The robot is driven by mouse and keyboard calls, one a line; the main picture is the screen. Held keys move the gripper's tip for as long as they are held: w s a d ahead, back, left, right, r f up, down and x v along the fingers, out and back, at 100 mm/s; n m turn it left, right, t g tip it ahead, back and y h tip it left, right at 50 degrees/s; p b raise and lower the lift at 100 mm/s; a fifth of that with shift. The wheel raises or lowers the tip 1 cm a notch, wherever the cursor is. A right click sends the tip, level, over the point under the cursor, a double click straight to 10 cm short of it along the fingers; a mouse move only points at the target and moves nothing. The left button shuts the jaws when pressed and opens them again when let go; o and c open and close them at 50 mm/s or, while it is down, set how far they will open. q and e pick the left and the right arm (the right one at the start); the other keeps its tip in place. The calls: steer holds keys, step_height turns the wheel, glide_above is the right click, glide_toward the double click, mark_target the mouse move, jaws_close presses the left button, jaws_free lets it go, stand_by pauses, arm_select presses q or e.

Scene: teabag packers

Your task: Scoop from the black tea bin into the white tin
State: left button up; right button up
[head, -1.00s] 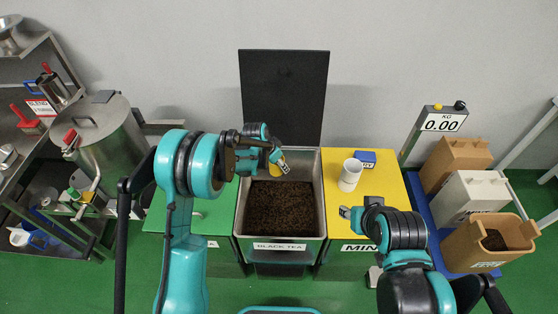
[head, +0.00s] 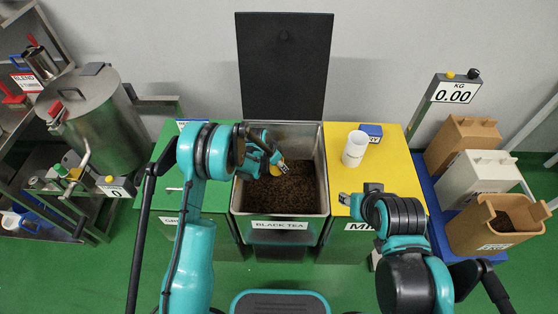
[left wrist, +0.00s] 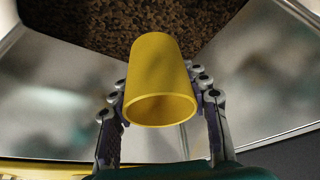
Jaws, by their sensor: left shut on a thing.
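The black tea bin (head: 323,172) is an open steel bin of dark loose tea (head: 292,190), labelled BLACK TEA on its front. My left gripper (head: 276,168) is low inside the bin's mouth, over the tea. It is shut on a yellow cup-shaped scoop (left wrist: 160,75), whose near end faces the left wrist camera and whose far part points at the tea. Whether the scoop touches the tea or holds any is hidden. The white tin (head: 355,150) stands upright on the yellow lid right of the bin. My right gripper (head: 346,199) is above that lid's front part, apart from the tin; its jaws are too small to read.
A green lid (head: 180,145) adjoins on the left. A scale display (head: 455,90) reads 0.00, with several cartons (head: 482,180) at the right.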

arm_select(q)
step_height(320, 180, down, 21)
steer(key=b, duration=0.9)
steer(key=shift+r, duration=0.1)
steer(key=shift+r, duration=0.1)
stand_by(0.3)
